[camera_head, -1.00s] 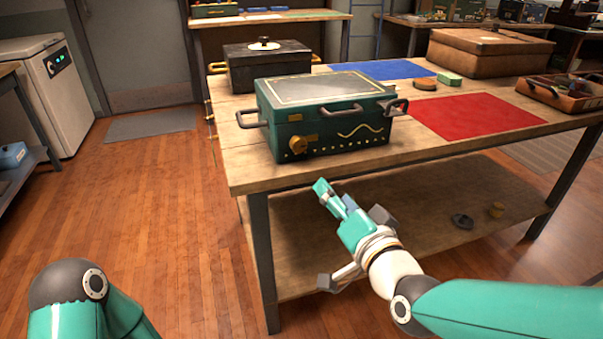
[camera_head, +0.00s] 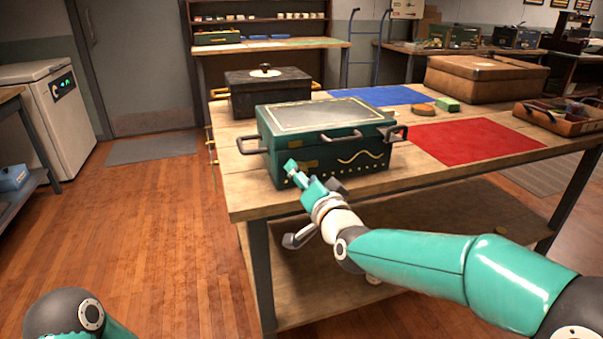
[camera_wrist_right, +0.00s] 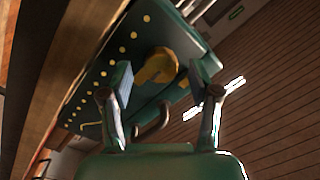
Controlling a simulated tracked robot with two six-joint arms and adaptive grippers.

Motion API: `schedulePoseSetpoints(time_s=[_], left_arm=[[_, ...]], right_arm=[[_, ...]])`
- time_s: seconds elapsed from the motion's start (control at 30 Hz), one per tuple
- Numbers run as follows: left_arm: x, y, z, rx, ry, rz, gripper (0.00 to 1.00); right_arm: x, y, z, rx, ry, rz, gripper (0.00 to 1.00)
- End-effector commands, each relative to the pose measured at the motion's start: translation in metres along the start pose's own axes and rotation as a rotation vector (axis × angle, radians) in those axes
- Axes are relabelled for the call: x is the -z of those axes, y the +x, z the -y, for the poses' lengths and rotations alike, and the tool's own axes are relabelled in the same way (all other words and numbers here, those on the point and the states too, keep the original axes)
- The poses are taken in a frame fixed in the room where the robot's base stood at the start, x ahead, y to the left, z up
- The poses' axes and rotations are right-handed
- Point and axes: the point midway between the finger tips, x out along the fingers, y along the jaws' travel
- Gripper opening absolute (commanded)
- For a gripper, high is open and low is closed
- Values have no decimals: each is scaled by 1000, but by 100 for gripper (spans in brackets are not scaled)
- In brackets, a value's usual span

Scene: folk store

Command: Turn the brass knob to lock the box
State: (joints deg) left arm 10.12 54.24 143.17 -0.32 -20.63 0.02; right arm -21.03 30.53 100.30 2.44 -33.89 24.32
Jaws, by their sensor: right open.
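The green box (camera_head: 350,160) stands shut on the wooden table near its front left corner. In the right wrist view the box front (camera_wrist_right: 115,75) appears tilted. The brass knob (camera_wrist_right: 157,66) shows there, ahead of and between my fingers, with a gap on each side. My right gripper (camera_head: 291,168) is in front of the box's left front and covers the knob in the head view. In the wrist view the right gripper (camera_wrist_right: 162,85) is open and holds nothing. I cannot tell whether the fingertips reach past the knob. My left gripper is out of view.
A black box (camera_head: 268,95) stands behind the green box. A blue mat (camera_head: 385,96), a red mat (camera_head: 470,142), a brown case (camera_head: 485,78) and a tray (camera_head: 560,122) lie to the right.

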Motion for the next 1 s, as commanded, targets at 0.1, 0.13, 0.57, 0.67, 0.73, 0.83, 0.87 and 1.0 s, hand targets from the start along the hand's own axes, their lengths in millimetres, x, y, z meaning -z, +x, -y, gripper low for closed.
schedulePoseSetpoints(time_s=[0.1, 0.13, 0.57, 0.67, 0.73, 0.83, 0.87, 1.0], left_arm=[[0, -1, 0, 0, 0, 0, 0], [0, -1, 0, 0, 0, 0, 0], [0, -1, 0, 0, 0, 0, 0], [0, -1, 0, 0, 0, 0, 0], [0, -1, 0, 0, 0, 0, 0], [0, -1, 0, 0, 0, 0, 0], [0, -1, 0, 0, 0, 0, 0], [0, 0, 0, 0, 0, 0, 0]], right_arm=[[0, 11, 0, 0, 0, 0, 62], [0, 12, 0, 0, 0, 0, 62], [0, 16, 0, -1, 0, 0, 50], [0, 16, 0, -1, 0, 0, 33], [0, 16, -1, -1, 0, 0, 22], [0, 16, -1, -2, 0, 0, 5], [0, 16, -1, -2, 0, 0, 2], [0, 16, -1, -2, -3, 0, 1]])
